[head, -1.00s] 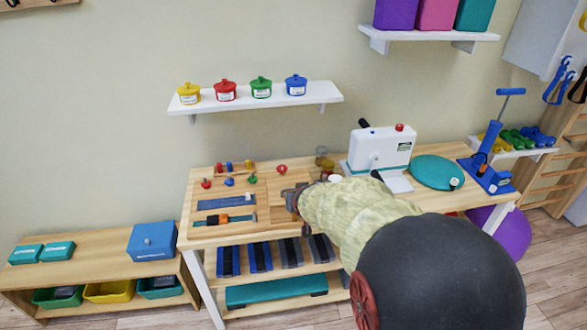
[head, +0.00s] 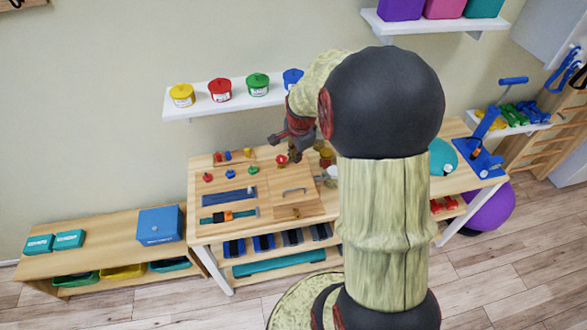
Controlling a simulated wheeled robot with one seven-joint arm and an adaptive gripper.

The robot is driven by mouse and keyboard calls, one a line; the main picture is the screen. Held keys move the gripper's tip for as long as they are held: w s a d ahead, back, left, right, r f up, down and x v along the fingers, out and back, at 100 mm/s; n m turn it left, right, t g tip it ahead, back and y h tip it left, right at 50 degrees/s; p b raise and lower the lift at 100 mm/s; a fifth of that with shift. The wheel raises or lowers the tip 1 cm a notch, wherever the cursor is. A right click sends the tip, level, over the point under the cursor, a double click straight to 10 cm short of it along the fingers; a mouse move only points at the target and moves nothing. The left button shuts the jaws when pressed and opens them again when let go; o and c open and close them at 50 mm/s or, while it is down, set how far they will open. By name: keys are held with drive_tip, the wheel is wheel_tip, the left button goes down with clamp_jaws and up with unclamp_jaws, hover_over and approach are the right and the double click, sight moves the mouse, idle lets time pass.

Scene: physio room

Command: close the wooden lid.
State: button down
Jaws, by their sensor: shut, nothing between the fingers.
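My gripper (head: 284,147) is shut and empty. It hangs in the air above and behind the lid, apart from it, in front of the wall. My arm hides part of the table to the right of the lid.
Red, blue and green knobs (head: 227,171) and a blue strip (head: 229,197) sit on the board left of the lid. A wall shelf (head: 204,107) with coloured pots is close behind my gripper. A low bench (head: 105,232) with a blue box (head: 159,225) stands at left.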

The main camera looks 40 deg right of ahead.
drive_tip(key=m, duration=0.4)
hover_over(294, 195)
drive_tip(key=shift+g+y, duration=0.4)
drive_tip(key=f, duration=1.3)
drive_tip(key=shift+w+d+f+b, duration=0.1)
drive_tip(key=shift+d+f+b, duration=0.1)
drive_tip(key=shift+f+b, duration=0.15)
drive_tip(key=shift+f, duration=0.1)
drive_tip(key=shift+s+a+f+b, duration=0.1)
drive_tip(key=shift+s+f+b, duration=0.15)
drive_tip(key=shift+f, duration=0.3)
drive_tip(key=shift+s+a+f+b, duration=0.1)
drive_tip(key=shift+f+b, duration=0.15)
drive_tip(key=shift+f, duration=0.3)
drive_tip(key=shift+s+a, duration=0.1)
